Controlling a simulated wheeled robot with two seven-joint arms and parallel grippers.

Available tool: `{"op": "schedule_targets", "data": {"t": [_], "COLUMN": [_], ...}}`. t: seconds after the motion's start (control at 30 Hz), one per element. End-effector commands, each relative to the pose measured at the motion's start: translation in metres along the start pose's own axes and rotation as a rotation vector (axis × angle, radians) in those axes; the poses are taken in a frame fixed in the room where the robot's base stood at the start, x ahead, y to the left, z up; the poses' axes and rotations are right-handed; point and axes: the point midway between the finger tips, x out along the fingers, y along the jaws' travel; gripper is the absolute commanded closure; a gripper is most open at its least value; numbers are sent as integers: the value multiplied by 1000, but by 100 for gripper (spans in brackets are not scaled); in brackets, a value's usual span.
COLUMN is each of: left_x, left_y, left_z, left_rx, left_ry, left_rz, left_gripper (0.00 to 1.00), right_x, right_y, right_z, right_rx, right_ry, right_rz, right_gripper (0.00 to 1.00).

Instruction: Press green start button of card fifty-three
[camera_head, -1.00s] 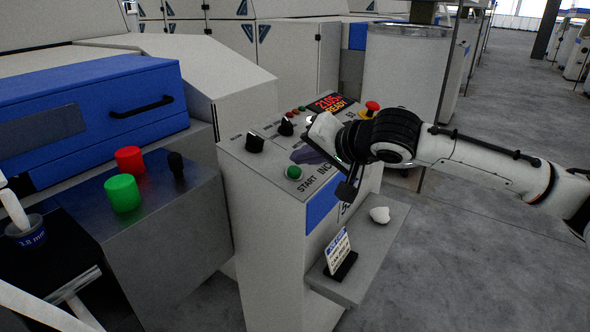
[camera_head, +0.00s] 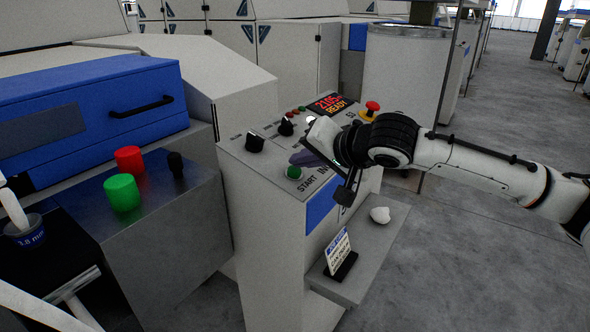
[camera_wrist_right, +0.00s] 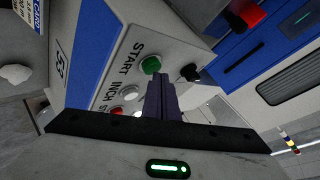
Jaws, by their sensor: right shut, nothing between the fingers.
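The green start button (camera_head: 294,172) sits on the sloped top of the grey control post (camera_head: 262,205), above the word START. It also shows in the right wrist view (camera_wrist_right: 151,65), beside START and INCH, with the number 53 on the post's side. My right gripper (camera_head: 301,158) is shut and empty, its dark fingers just above and behind the button in the head view. In the right wrist view the fingertips (camera_wrist_right: 160,80) are just below the button; I cannot tell whether they touch it. The display (camera_head: 330,103) reads READY.
Black selector knobs (camera_head: 255,143) and a red emergency button (camera_head: 372,106) share the panel. Larger red (camera_head: 129,160) and green (camera_head: 122,192) cylinders stand on the machine at left. A shelf (camera_head: 382,248) below holds a sign and a white lump.

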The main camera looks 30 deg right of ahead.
Motion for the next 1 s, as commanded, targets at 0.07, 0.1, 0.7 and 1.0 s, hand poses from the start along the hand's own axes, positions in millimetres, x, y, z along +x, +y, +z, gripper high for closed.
{"op": "schedule_targets", "data": {"t": [0.07,0.1,0.7,1.0], "left_x": [1,1,3,3], "left_y": [0,0,0,0], "left_z": [0,1,3,3], "left_rx": [0,0,0,0], "left_ry": [0,0,1,1], "left_rz": [0,0,0,0], "left_gripper": [100,100,100,100], "right_x": [1,1,7,6], "right_y": [1,1,5,5], "right_z": [1,1,5,5], "right_rx": [0,0,0,0], "right_ry": [0,0,-1,-2], "right_rz": [0,0,1,1], "right_gripper": [100,100,100,100]}}
